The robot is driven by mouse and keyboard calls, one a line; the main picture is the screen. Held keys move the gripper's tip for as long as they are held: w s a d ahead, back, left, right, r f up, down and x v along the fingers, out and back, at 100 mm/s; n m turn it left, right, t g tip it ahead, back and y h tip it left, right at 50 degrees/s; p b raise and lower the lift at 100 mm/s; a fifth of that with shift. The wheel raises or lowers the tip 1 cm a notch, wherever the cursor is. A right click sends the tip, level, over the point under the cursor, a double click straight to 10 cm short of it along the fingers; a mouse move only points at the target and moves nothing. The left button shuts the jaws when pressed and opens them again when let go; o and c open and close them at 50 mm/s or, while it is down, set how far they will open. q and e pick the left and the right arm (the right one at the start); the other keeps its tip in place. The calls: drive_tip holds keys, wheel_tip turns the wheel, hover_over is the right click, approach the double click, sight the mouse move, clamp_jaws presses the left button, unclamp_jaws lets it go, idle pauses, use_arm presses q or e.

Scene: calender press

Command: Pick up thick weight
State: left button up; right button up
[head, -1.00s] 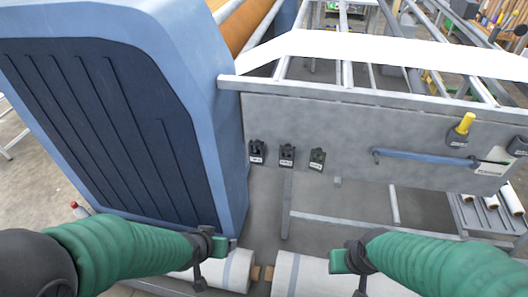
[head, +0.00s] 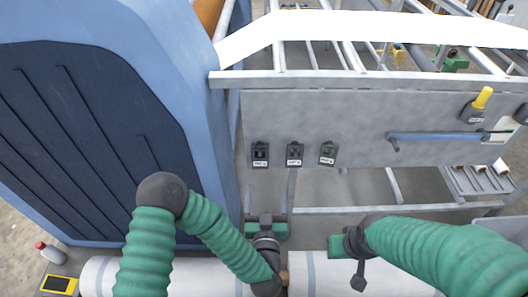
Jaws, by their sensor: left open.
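Three small dark labelled pieces sit in a row on the grey panel (head: 380,110): a left one (head: 260,153), a middle one (head: 294,153) and a right one (head: 327,152). Their labels are too small to read, so I cannot tell which, if any, is the thick weight. My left gripper (head: 265,219) is open and empty, pointing up the picture, below the left and middle pieces and apart from them. My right gripper (head: 349,262) is at the lower middle, over the white rolls; its jaw opening is unclear.
The blue machine housing (head: 165,65) stands close on the left. White rolls (head: 205,278) lie along the bottom. A blue bar handle (head: 435,137) and a yellow-topped piece (head: 481,98) are on the panel's right. A bottle (head: 50,253) stands at the lower left.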

use_arm(q)
approach(260, 161)
drive_tip(key=w, duration=0.4)
drive_tip(key=shift+w+a+b, duration=0.1)
drive_tip(key=shift+a+b, duration=0.2)
drive_tip(key=shift+b, duration=0.1)
drive_tip(key=w, duration=0.2)
drive_tip(key=w+d, duration=0.1)
drive_tip(key=w, duration=0.2)
drive_tip(key=shift+d+f, duration=0.15)
drive_tip(key=shift+d, duration=0.05)
drive_tip(key=shift+w+a, duration=0.1)
drive_tip(key=shift+a, duration=0.45)
drive_tip(key=shift+c, duration=2.7)
drive_tip(key=shift+d, duration=0.35)
drive_tip(key=c, duration=0.7)
clamp_jaws()
drive_tip(key=shift+a, duration=0.2)
use_arm(e)
drive_tip(key=shift+w+a+r, duration=0.1)
drive_tip(key=shift+a+r, duration=0.15)
drive_tip(key=shift+a, duration=0.45)
